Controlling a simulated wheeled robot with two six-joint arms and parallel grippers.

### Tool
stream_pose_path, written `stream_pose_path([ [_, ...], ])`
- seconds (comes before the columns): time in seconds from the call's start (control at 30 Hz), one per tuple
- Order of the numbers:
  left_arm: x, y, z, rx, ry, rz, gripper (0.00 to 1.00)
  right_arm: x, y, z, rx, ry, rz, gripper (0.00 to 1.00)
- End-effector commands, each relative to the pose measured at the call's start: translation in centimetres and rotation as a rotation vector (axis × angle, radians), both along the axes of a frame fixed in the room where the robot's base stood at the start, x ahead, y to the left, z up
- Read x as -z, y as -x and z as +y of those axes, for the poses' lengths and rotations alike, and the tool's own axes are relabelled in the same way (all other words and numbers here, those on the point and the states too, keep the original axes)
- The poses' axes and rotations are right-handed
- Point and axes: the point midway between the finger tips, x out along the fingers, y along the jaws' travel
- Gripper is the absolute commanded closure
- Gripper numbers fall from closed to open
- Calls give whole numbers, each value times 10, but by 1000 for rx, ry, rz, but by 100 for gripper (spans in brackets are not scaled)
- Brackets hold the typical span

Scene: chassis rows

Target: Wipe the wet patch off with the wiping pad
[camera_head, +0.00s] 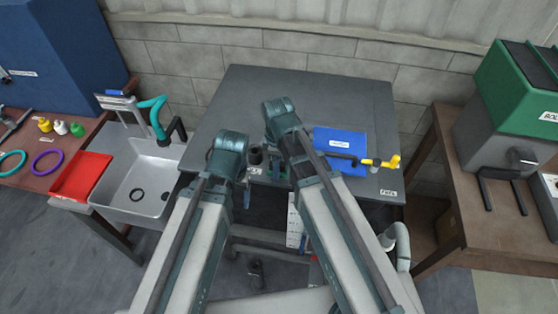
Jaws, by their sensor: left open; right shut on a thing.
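The wiping pad and the wet patch cannot be made out; my arms cover part of the grey table (345,90). My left arm's elbow is over the table's left front part. My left gripper (247,190) shows only as small teal parts near the front edge; it is open. My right arm's elbow reaches over the middle of the table. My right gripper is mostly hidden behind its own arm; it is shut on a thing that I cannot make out.
A blue labelled sheet (340,140) lies at the table's right front, with a dark and yellow fitting (382,162) beside it. A sink (150,185) and red tray (80,176) stand left. A green-topped machine (520,85) stands right. The table's back is clear.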

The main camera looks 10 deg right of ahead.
Motion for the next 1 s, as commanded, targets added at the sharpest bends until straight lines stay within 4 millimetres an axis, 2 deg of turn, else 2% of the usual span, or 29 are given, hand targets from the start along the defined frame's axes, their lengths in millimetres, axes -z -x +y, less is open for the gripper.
stream_pose_path([
  [0.27, 0, 0, 0, 0, 0, 0, 27, 0, 6, 2, -1, 0, 0, 91],
  [0.67, 3, 0, 0, 0, 0, 0, 27, 3, 36, 12, -2, -1, 0, 90],
  [1.0, 1, 0, 0, 0, 0, 0, 27, 1, 37, 13, 0, 0, 1, 90],
])
